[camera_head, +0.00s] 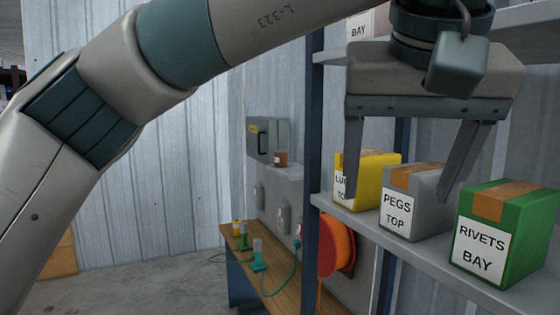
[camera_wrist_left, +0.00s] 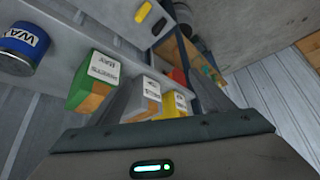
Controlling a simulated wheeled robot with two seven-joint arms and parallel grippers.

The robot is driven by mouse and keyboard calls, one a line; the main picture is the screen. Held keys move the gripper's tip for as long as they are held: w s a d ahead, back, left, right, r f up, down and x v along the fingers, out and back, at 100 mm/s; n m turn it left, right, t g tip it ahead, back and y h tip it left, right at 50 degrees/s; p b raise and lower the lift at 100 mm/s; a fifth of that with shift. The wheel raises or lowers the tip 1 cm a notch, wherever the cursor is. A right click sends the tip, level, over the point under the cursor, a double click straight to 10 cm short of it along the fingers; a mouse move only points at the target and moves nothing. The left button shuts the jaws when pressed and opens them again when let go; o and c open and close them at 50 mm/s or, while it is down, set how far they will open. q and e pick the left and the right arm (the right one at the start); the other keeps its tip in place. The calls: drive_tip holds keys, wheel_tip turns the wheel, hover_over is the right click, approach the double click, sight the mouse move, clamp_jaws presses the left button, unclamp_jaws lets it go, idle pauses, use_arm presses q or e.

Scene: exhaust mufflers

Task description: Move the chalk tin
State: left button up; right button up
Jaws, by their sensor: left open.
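No label reading "chalk" can be made out in either view. My left gripper (camera_head: 396,204) is open, with its fingers pointing down in front of the shelf boxes. The grey PEGS TOP box (camera_head: 398,214) shows between the fingers, and the yellow box (camera_head: 378,168) is partly hidden by the left finger. In the left wrist view, the grey box (camera_wrist_left: 151,92) and yellow box (camera_wrist_left: 182,103) show between the two fingers; contact cannot be told. A blue tin (camera_wrist_left: 22,52) labelled "WA…" stands at the left of that view. My right gripper is not in view.
A green RIVETS BAY box (camera_head: 506,235) stands right of the grey box on the shelf (camera_head: 350,222). A blue shelf post (camera_head: 313,150) is left of the boxes. A small brown container (camera_head: 280,159) sits on a wall ledge. An orange reel (camera_head: 335,245) hangs below.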

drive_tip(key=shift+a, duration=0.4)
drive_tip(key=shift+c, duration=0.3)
